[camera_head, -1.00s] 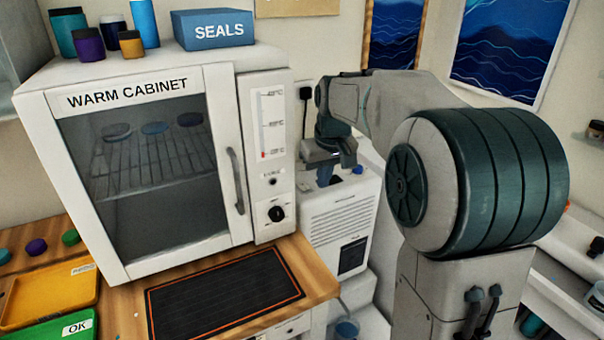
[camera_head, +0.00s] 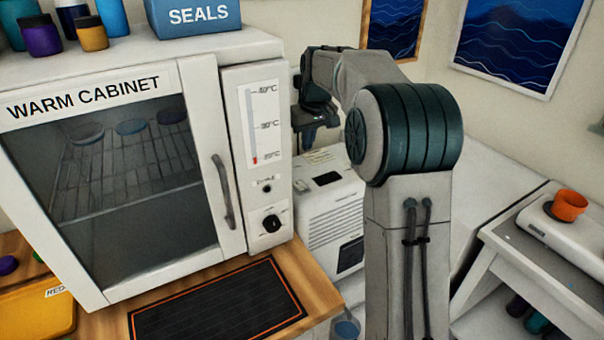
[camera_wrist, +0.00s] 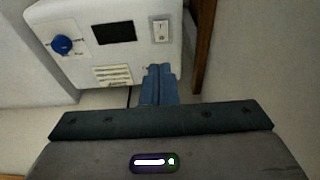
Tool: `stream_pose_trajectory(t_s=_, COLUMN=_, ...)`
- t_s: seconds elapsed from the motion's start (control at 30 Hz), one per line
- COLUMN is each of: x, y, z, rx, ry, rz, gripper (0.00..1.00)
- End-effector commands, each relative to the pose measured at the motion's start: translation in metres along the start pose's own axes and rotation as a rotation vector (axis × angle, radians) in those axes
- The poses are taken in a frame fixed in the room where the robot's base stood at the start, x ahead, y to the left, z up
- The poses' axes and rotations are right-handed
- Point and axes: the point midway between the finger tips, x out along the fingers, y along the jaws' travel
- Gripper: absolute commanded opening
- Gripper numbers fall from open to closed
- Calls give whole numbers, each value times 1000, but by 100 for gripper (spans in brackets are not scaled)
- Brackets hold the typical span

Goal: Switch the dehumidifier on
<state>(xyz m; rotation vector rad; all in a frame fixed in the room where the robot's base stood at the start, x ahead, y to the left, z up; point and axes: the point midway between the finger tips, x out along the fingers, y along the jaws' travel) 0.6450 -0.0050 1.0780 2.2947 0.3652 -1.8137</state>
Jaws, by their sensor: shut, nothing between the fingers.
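The dehumidifier (camera_head: 332,220) is a white box with a vented front, standing right of the warm cabinet. In the wrist view its top panel (camera_wrist: 140,60) shows a blue knob (camera_wrist: 64,44), a dark display (camera_wrist: 114,32) and a pale rocker switch (camera_wrist: 160,30). I cannot tell which way the rocker is set. My gripper (camera_head: 308,143) is above the dehumidifier's top, near its back left. Its blue-grey fingers (camera_wrist: 158,72) are shut and empty, and in the wrist view their tips show just below the switch. In the head view my arm hides part of the dehumidifier.
The warm cabinet (camera_head: 236,240) stands close on the left, on a wooden bench with a black mat (camera_head: 220,305). Jars and a blue SEALS box (camera_head: 195,18) sit on top of it. At right, an orange cup (camera_head: 570,205) stands on a white device.

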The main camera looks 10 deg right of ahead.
Motion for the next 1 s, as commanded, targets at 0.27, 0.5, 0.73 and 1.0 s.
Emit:
stream_pose_trajectory(t_s=0.27, x=0, y=-3, z=-1, rx=-5, ry=0, rz=-1, gripper=0)
stream_pose_trajectory(t_s=0.5, x=24, y=-2, z=0, rx=-2, ry=-3, rz=-1, gripper=0)
stream_pose_trajectory(t_s=0.73, x=74, y=0, z=1, rx=1, ry=-4, rz=-1, gripper=0)
stream_pose_trajectory(t_s=1.0, x=120, y=0, z=8, rx=1, ry=-2, rz=0, gripper=0)
